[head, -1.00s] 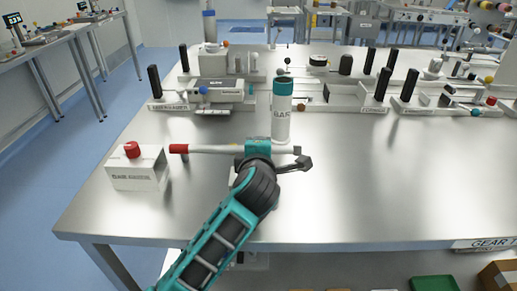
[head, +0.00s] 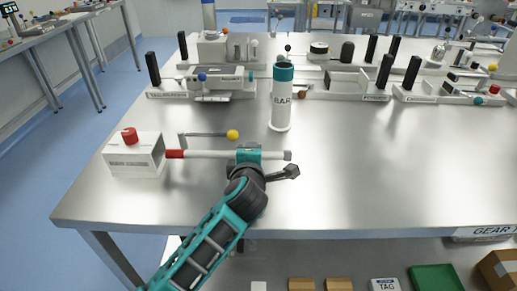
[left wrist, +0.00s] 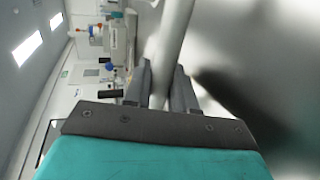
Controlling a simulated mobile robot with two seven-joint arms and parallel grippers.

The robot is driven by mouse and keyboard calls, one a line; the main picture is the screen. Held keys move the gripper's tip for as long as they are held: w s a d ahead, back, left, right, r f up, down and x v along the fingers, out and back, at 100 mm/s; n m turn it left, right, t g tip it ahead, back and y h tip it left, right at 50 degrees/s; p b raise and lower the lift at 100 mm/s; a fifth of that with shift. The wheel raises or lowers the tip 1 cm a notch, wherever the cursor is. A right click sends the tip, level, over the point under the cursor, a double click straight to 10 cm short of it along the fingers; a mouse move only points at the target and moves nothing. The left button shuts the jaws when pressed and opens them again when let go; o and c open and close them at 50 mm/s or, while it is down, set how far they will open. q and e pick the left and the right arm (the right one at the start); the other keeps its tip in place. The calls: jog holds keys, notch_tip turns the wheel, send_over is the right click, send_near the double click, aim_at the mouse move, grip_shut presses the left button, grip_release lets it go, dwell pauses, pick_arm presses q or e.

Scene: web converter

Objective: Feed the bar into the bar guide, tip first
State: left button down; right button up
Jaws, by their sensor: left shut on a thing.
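My left gripper (head: 248,155) is shut around the middle of a pale bar (head: 208,154) with a red end (head: 174,154). The bar lies level above the table, its red end pointing left. That end is at the right side of a white box (head: 132,155) with a red knob on top. I cannot tell whether it touches or enters the box; the box's label is too small to read. In the left wrist view the bar (left wrist: 172,40) passes between the two fingers (left wrist: 160,90). My right gripper is not in view.
A white tube with a teal rim, marked BAR (head: 281,105), stands behind my gripper. A lever with a yellow ball (head: 232,135) lies just behind the bar. Fixtures with black posts (head: 153,68) line the back.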

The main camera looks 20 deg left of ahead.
aim_at(208, 157)
pick_arm(q)
jog(key=shift+s+a+r, duration=0.15)
jog(key=shift+a+r, duration=0.05)
jog(key=shift+a, duration=0.35)
jog(key=shift+s+a+f+p, duration=0.15)
jog(key=shift+a+p, duration=0.1)
jog(key=shift+a, duration=0.5)
jog(key=shift+s+a+f+p, duration=0.15)
jog(key=shift+a+p, duration=0.1)
jog(key=shift+a, duration=0.5)
jog(key=shift+s+a+f, duration=0.15)
jog(key=shift+a, duration=0.55)
jog(key=shift+s+a+f, duration=0.1)
jog(key=shift+a, duration=0.55)
jog(key=a, duration=0.1)
jog(key=s+a, duration=0.2)
jog(key=shift+a+r, duration=0.1)
jog(key=shift+a, duration=0.3)
jog(key=shift+w+d+r, duration=0.15)
jog(key=shift+w+d, duration=0.1)
jog(key=shift+d, duration=0.05)
jog(key=shift+d, duration=0.15)
jog(key=shift+f, duration=0.45)
